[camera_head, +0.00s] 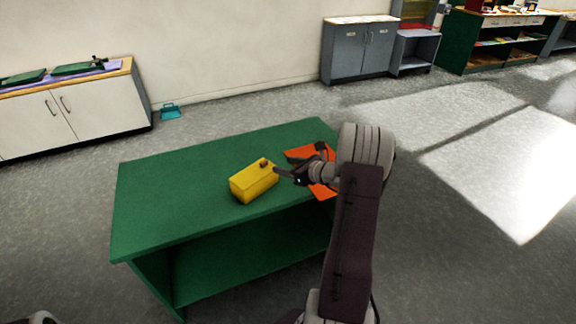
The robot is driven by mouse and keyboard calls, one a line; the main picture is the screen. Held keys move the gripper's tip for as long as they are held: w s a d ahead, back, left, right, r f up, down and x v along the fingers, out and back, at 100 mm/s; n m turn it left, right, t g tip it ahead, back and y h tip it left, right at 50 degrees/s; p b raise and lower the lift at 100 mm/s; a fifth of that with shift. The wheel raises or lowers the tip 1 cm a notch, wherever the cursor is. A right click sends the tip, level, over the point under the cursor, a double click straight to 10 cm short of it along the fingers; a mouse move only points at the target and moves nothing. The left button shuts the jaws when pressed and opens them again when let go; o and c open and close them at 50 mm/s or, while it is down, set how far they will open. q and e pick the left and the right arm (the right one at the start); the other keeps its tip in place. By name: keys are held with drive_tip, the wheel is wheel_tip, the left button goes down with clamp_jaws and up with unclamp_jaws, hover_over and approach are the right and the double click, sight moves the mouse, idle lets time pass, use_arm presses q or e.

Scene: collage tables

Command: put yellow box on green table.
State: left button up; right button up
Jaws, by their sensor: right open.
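The yellow box (253,183) rests on the top of the green table (175,200), near the middle of its front half. My right gripper (274,168) is open at the box's upper right edge, with a dark finger reaching toward it. A small dark piece shows over the box's top right corner, and I cannot tell if the fingers touch the box. My left gripper is not in view.
An orange sheet (325,191) lies on the table's right part, partly hidden by my right arm. A white cabinet (90,118) stands at the left, with a teal dustpan-like item (171,112) on the floor nearby. A grey cabinet (358,52) stands at the back. The table's left part is clear.

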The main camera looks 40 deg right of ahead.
drive_tip(key=shift+s+r, duration=0.2)
drive_tip(key=shift+s, duration=0.25)
drive_tip(key=s+a+f+n+g+y, duration=0.2)
drive_tip(key=s+a+n+g, duration=0.3)
drive_tip(key=a+n, duration=0.45)
drive_tip(key=s+a+f+n+g+y, duration=0.2)
drive_tip(key=s+a+f+n+g, duration=0.25)
drive_tip(key=a, duration=0.85)
drive_tip(key=s+a+n+g+h, duration=0.1)
drive_tip(key=s+n+h, duration=0.2)
drive_tip(key=s+n, duration=0.3)
drive_tip(key=s+a+r+n+g+h, duration=0.1)
drive_tip(key=s+n, duration=0.5)
drive_tip(key=n, duration=0.8)
drive_tip(key=shift+s+a+g+h, duration=0.15)
drive_tip(key=shift+a+g+h, duration=0.25)
drive_tip(key=shift+h, duration=0.6)
